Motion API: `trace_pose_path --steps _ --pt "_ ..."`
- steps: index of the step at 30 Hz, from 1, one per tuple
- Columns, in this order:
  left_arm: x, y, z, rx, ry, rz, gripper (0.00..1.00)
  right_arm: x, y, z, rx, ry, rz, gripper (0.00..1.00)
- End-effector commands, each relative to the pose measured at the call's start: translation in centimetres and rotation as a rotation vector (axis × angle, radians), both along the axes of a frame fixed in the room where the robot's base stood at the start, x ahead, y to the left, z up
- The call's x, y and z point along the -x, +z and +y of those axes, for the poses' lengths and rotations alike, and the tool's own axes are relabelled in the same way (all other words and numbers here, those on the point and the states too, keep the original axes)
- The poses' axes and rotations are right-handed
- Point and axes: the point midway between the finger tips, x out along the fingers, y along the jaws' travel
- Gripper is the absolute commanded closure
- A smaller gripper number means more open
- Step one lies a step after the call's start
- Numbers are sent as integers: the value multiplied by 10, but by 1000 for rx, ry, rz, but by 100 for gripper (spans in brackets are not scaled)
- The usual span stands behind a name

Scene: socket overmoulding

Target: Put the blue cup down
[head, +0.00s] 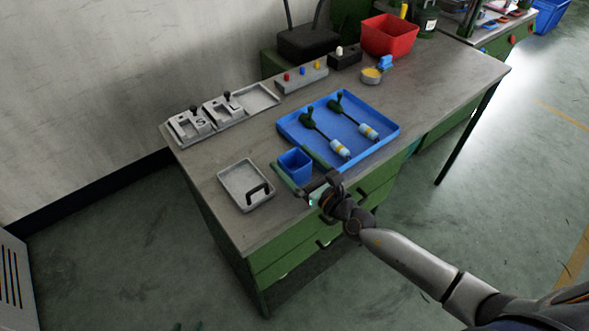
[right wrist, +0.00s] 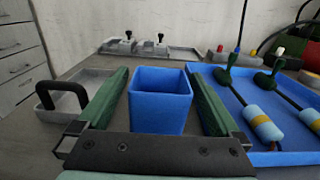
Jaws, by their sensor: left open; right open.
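The blue cup (head: 294,164) stands upright on the grey bench top, between the grey tray and the blue tray. My right gripper (head: 289,158) is open around it, with one green finger on each side. In the right wrist view the cup (right wrist: 160,100) sits between the two fingers of my right gripper (right wrist: 160,75), with a gap on both sides. The cup looks empty, though its bottom is hidden. Only the green fingertips of my left gripper (head: 188,326) show at the bottom edge of the head view, apart and empty, away from the bench.
A small grey tray with a black handle (head: 232,183) lies left of the cup. The blue tray (head: 392,125) with two green-handled tools lies close on the right. Grey fixtures (head: 205,117), a button box (head: 302,78) and a red bin (head: 390,35) stand farther back.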

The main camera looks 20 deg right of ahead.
Motion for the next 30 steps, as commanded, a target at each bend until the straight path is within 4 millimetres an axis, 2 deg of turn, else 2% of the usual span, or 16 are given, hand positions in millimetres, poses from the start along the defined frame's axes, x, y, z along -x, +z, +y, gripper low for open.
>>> trace_pose_path --steps 7,24,27,28,29,30 --pt "1 0 -1 0 -1 1 50 -1 0 1 0 0 1 1" --pt "1 0 -1 1 -2 1 50 -1 0 0 1 0 1 65" --pt "1 0 -1 2 -1 1 50 -1 0 0 1 0 0 76" --pt "1 0 -1 2 -1 1 50 -1 0 0 1 0 0 76" --pt "1 0 -1 2 -1 1 50 -1 0 0 1 0 0 83" --pt "1 0 -1 2 -1 1 50 -1 0 0 1 0 0 85"
